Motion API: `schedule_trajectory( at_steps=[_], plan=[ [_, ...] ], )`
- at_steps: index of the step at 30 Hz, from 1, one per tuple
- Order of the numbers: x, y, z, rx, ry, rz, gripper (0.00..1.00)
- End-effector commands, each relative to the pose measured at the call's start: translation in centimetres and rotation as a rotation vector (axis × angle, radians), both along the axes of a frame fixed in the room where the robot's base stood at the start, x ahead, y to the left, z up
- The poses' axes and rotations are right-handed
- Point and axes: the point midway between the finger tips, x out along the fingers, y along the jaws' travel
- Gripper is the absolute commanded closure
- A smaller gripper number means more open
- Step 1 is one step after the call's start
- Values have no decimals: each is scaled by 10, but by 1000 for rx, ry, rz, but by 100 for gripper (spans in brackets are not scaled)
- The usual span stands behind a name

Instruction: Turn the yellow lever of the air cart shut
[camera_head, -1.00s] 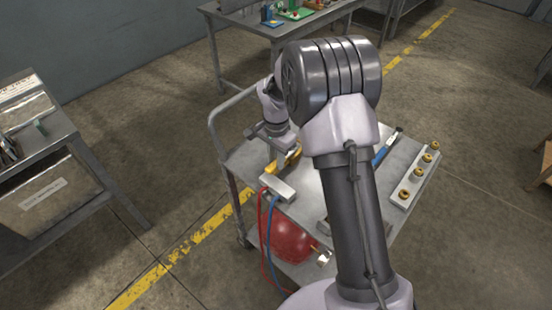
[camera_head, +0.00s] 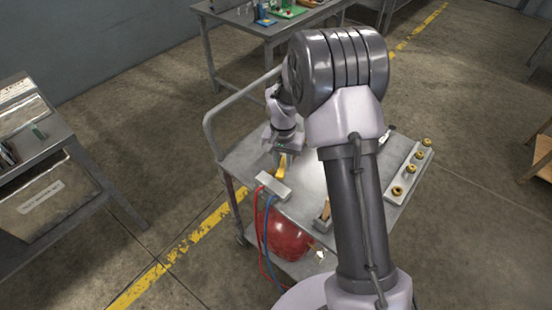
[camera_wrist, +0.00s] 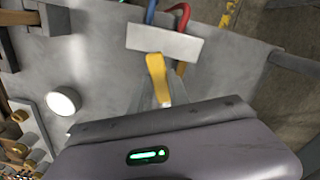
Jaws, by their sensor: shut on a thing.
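The air cart (camera_head: 238,160) stands in front of me with a grey top. A light metal block (camera_head: 273,186) sits near its left edge, with a red and a blue hose running from it. The yellow lever (camera_head: 281,167) reaches away from the block toward my gripper (camera_head: 283,157). In the wrist view the lever (camera_wrist: 157,74) extends straight from the block (camera_wrist: 165,39) to between my fingers. My gripper (camera_wrist: 158,100) is shut on the lever; the wrist housing hides part of the fingertips.
A red tank (camera_head: 284,232) lies on the lower shelf. A rail with several brass fittings (camera_head: 410,172) is on the cart's right side. A round white item (camera_wrist: 63,101) lies on the top. Benches stand at the left (camera_head: 60,150) and back (camera_head: 262,28). My arm hides the cart's middle.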

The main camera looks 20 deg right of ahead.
Motion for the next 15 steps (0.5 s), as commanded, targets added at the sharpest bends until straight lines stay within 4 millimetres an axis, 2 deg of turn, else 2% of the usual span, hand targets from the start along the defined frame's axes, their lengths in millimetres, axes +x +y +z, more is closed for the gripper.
schedule_trajectory(
  at_steps=[15],
  plan=[
    [-12,-40,3,-1,-1,484,100]
  ],
)
